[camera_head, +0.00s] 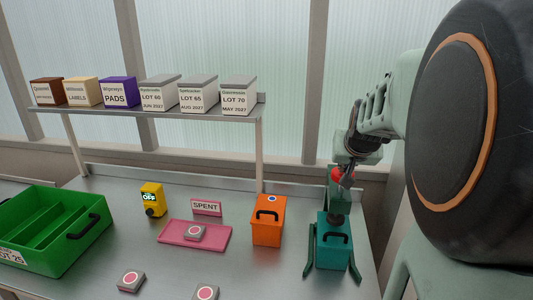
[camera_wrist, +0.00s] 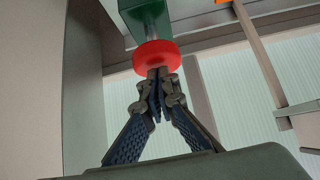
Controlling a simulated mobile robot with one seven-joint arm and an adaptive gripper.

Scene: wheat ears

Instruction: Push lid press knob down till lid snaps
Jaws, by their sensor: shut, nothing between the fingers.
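The lid press (camera_head: 310,262) is a green stand at the right of the bench. Its red knob (camera_head: 337,174) is at the top, partly hidden by my gripper in the head view. A teal box (camera_head: 333,252) with a black handle stands in the press, under a dark round part (camera_head: 336,219). My gripper (camera_head: 346,182) is shut and empty at the knob. In the wrist view the closed fingertips (camera_wrist: 158,74) meet the face of the red knob (camera_wrist: 157,56); whether they press on it I cannot tell. The lid's seating is not clear.
An orange box (camera_head: 268,228) stands left of the press. Further left are a pink tray (camera_head: 215,242), a SPENT sign (camera_head: 206,207), a yellow OFF device (camera_head: 152,199) and a green crate (camera_head: 78,252). A shelf (camera_head: 180,121) holds several labelled boxes behind.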

